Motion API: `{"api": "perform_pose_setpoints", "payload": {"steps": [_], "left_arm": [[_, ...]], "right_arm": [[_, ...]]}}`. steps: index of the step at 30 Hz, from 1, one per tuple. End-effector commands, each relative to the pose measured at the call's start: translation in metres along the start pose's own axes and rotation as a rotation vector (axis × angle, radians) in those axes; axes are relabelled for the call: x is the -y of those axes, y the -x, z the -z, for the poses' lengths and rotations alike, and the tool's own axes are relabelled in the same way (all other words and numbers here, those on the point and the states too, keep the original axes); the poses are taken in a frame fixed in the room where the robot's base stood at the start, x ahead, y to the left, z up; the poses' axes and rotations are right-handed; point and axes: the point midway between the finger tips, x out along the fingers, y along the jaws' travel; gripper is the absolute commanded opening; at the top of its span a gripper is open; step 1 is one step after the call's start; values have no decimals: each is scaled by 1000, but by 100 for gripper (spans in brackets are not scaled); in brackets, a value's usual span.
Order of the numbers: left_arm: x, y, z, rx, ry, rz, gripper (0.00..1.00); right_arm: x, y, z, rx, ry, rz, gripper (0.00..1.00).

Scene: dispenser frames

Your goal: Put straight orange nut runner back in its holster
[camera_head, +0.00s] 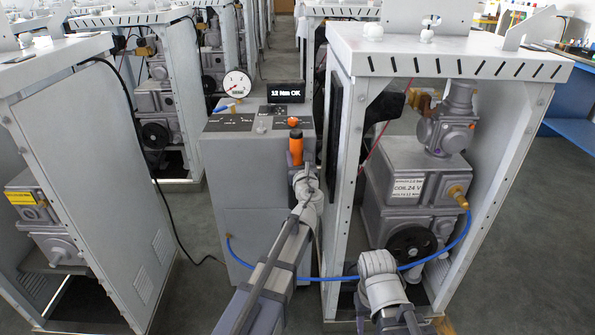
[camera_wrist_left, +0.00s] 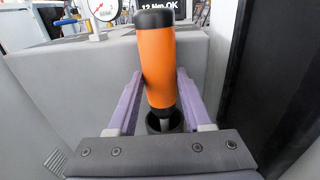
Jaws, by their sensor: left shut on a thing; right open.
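The straight orange nut runner (camera_head: 296,150) stands about upright at the front of the grey console. In the left wrist view the nut runner (camera_wrist_left: 158,68) has an orange body with a black cap and black lower collar. My left gripper (camera_head: 298,168) is shut on it, with a purple finger on each side. A black ring-shaped cup, the holster (camera_wrist_left: 153,122), shows right below it, with the tool's thin lower end at its mouth. How deep that end sits cannot be told. My right gripper (camera_head: 378,264) is low in front of the right cabinet, apart from the tool; its fingertips are not clear.
The grey console (camera_head: 250,200) carries a dial gauge (camera_head: 237,83), a display (camera_head: 286,92) reading "12 Nm OK" and an orange knob. A blue hose (camera_head: 330,279) runs low to the right cabinet's machine (camera_head: 415,180). Open cabinet frames stand close on both sides.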

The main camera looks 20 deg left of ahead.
Motion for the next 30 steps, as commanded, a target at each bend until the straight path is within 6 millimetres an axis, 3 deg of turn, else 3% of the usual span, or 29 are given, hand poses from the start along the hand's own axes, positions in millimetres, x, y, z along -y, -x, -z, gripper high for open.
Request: {"api": "perform_pose_setpoints", "payload": {"steps": [9,17,18,25,30], "left_arm": [[0,0,37,0,-1,0,0],[0,0,37,-1,1,0,0],[0,0,37,-1,2,0,52],[0,0,37,0,1,0,78],[0,0,37,0,1,0,80]], "right_arm": [[2,-37,2,0,2,-6,50],[2,-37,2,0,2,-7,50],[2,-37,2,0,2,-7,50],[2,-37,2,0,2,-7,50],[2,-37,2,0,2,-7,50]]}}
